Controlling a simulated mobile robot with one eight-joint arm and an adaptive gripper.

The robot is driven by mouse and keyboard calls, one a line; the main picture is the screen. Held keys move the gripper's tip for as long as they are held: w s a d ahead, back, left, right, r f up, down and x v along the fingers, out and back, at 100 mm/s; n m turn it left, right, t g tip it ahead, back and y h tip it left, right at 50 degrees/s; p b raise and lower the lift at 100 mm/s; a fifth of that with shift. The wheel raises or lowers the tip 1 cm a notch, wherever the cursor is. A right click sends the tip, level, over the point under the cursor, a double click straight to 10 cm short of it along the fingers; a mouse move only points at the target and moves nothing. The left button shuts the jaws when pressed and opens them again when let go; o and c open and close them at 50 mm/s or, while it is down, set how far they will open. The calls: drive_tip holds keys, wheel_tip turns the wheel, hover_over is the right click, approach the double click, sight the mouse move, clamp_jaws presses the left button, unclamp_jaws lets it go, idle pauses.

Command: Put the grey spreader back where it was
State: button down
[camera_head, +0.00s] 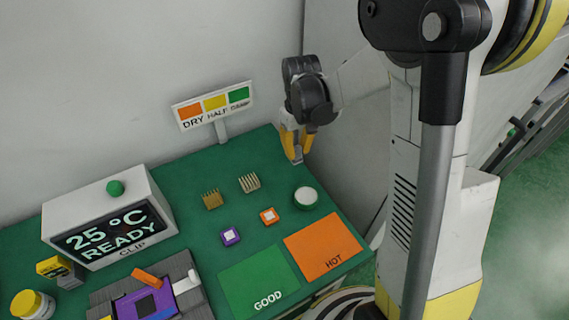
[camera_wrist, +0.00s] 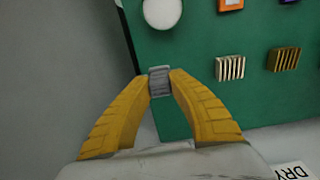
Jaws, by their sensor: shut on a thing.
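My gripper (camera_head: 295,150) is at the back right edge of the green table, its yellow fingers pointing down. In the wrist view my gripper (camera_wrist: 160,84) is shut on a small grey ribbed block, the grey spreader (camera_wrist: 160,80), held between the fingertips.
Two finned heat sinks (camera_head: 230,190), a white-topped round pot (camera_head: 306,197) and two small chips (camera_head: 250,225) are on the table (camera_head: 190,185). A DRY sign (camera_head: 214,105) stands behind. A display box (camera_head: 108,220), purple fixture (camera_head: 150,300), green GOOD pad (camera_head: 258,280) and orange HOT pad (camera_head: 322,245) are nearer.

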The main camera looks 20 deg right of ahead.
drive_tip(key=w+a+f+b, duration=0.1)
drive_tip(key=w+a+f, duration=0.1)
drive_tip(key=w+a, duration=0.1)
drive_tip(key=shift+f, duration=0.4)
drive_tip(key=shift+f+b, duration=1)
drive_tip(key=shift+f, duration=0.85)
drive_tip(key=shift+f, duration=0.25)
drive_tip(key=c, duration=1.3)
unclamp_jaws()
drive_tip(key=shift+c, duration=0.2)
drive_tip(key=shift+r, duration=0.1)
